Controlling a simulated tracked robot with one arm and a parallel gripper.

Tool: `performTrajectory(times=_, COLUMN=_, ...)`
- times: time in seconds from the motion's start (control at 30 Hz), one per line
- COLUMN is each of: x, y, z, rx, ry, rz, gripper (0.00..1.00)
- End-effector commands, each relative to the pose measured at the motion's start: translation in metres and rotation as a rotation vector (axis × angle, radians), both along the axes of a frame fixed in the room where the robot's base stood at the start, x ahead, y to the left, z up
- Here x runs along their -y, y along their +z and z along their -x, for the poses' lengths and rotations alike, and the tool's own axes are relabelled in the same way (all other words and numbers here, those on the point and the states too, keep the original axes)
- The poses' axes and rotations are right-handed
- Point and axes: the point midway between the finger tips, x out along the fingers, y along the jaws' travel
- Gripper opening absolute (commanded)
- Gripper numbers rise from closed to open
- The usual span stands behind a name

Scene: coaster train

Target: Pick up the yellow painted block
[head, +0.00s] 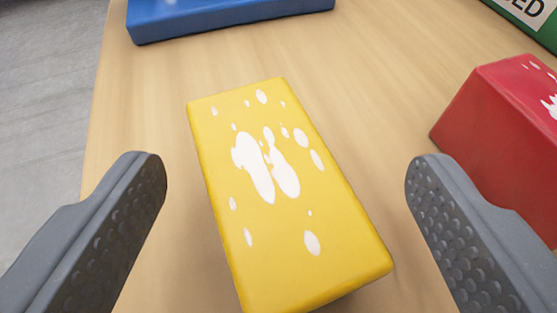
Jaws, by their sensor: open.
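The yellow painted block (300,215) lies on the wooden table in the middle of the view, with white paint splashes on its top face. It is turned slightly, its far end leaning to the left. My gripper (286,170) is open, with one grey finger to the left of the block and the other to the right. Gaps show between both fingers and the block, so neither appears to touch it. The near lower edge of the block runs to the bottom of the frame.
A red block (500,130) with white splashes stands at the right, close to my right finger. A blue block (230,15) lies at the top. A green object (541,28) with a white label is at the top right corner. The wooden table (385,80) ends at the left, above grey floor.

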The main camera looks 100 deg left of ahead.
Motion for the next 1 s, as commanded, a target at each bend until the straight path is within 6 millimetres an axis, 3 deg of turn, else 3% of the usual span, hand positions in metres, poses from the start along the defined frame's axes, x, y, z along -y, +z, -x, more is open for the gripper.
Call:
performTrajectory(times=0.17, x=0.000, y=0.000, z=0.000, rx=0.001, ry=-0.001, rz=0.001, gripper=0.72)
performTrajectory(times=0.4, x=0.001, y=0.000, z=0.000, rx=0.001, ry=-0.001, rz=0.001, gripper=0.05)
performTrajectory(times=0.43, x=0.001, y=0.000, z=0.000, rx=0.000, ry=-0.001, rz=0.001, gripper=0.01)
performTrajectory(times=0.77, x=0.001, y=0.001, z=0.000, rx=0.000, ry=-0.001, rz=0.001, gripper=0.01)
performTrajectory(times=1.0, x=0.001, y=0.015, z=-0.001, rx=0.004, ry=-0.002, rz=0.003, gripper=0.01)
